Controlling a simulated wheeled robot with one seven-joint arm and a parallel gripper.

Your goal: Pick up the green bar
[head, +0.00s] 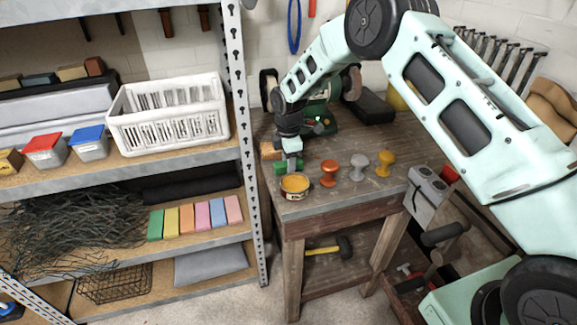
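A small green bar (281,168) lies on the wooden workbench (335,205), near its front left corner and behind a yellow-topped tin (295,186). My gripper (291,158) points down right at this bar, its tip overlapping the bar's upper side in the picture. The fingers are too small to tell whether they are open, shut or touching the bar. Another green block (155,225) stands at the left end of a row of coloured blocks on the shelf, well away from my gripper.
Red, grey and yellow knob-shaped pieces (357,168) stand right of the tin. A green machine (318,120) stands at the back. The metal shelf upright (240,95) is close on the left.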

